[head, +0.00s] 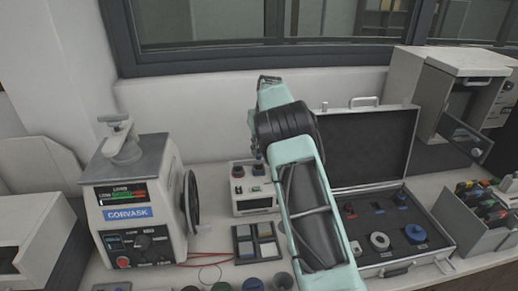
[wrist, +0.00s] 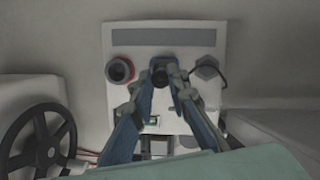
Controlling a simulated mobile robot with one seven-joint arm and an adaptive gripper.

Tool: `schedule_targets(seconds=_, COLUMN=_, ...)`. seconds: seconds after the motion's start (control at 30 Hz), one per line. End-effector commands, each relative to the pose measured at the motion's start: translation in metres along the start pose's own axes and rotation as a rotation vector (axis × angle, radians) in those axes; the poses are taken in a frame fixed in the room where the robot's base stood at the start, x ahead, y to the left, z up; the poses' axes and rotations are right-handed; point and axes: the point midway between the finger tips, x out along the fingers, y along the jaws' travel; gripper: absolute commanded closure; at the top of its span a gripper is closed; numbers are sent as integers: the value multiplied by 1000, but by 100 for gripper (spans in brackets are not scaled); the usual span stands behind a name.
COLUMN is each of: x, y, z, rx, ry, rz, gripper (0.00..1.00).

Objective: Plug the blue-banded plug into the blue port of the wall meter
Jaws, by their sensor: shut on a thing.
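The wall meter (wrist: 184,124) is a pale box that fills the middle of the wrist view, with a grey strip along its top. It also shows in the head view (head: 239,196), partly behind my arm. A red-ringed round port (wrist: 119,70) is on its left side. A dark angular fitting (wrist: 208,68) with a thin black cable is on its right. My gripper (wrist: 160,78) is shut on a dark plug (wrist: 159,73) at the middle of the meter, between these two. No blue band can be made out on the plug. The port behind it is hidden, so I cannot tell whether they touch.
A mounting press (head: 140,205) with a black handwheel (wrist: 38,140) stands left of the meter. An open black case (head: 430,262) with parts lies to the right.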

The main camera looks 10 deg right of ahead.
Motion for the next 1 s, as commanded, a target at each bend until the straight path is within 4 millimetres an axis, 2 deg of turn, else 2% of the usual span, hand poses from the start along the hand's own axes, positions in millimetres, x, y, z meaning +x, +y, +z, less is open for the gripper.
schedule_targets(seconds=0.6, x=14, y=0, z=-4, rx=0, ry=1, rz=0, gripper=100)
schedule_targets(seconds=1.0, x=15, y=0, z=-4, rx=0, ry=0, rz=0, gripper=100)
